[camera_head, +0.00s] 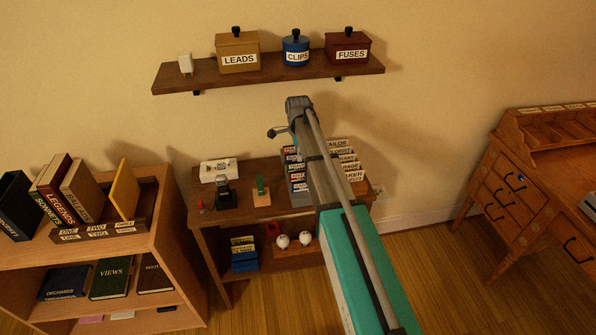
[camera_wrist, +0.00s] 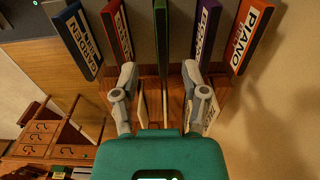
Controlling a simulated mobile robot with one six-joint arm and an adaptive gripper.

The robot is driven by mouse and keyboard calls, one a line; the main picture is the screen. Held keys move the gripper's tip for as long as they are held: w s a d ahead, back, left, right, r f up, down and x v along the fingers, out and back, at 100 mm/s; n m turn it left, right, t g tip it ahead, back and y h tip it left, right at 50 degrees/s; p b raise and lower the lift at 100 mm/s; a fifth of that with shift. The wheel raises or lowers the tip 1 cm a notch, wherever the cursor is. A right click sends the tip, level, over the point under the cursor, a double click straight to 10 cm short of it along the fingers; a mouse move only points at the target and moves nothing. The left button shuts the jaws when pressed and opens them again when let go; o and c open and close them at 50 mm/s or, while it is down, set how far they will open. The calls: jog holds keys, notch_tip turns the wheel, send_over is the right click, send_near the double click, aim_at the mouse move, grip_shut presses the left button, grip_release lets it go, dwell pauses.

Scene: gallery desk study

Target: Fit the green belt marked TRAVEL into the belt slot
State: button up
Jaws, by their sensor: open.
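In the wrist view, a narrow green piece (camera_wrist: 160,35) stands upright, edge-on, in a row between a red piece and a purple piece. No TRAVEL marking can be read on it. My gripper (camera_wrist: 159,68) is open, one finger on each side of the green piece's line, with nothing visibly held; whether the fingers touch it cannot be told. In the head view, my arm covers part of the rack of labelled pieces (camera_head: 300,186) on the small wooden table, and the fingertips cannot be made out. I cannot identify the belt slot for sure.
Neighbouring pieces marked GARDEN (camera_wrist: 79,40) and PIANO (camera_wrist: 251,35) stand close by. A wall shelf (camera_head: 225,82) with LEADS, CLIPS and FUSES containers is above the table (camera_head: 240,212). A bookcase (camera_head: 150,240) is left, a drawer desk (camera_head: 520,175) right.

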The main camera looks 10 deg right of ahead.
aim_at(299, 163)
jog(key=shift+f, duration=0.15)
jog(key=shift+w+d+f+b, duration=0.1)
jog(key=shift+f+b, duration=2.4)
jog(key=shift+b, duration=0.1)
grip_shut()
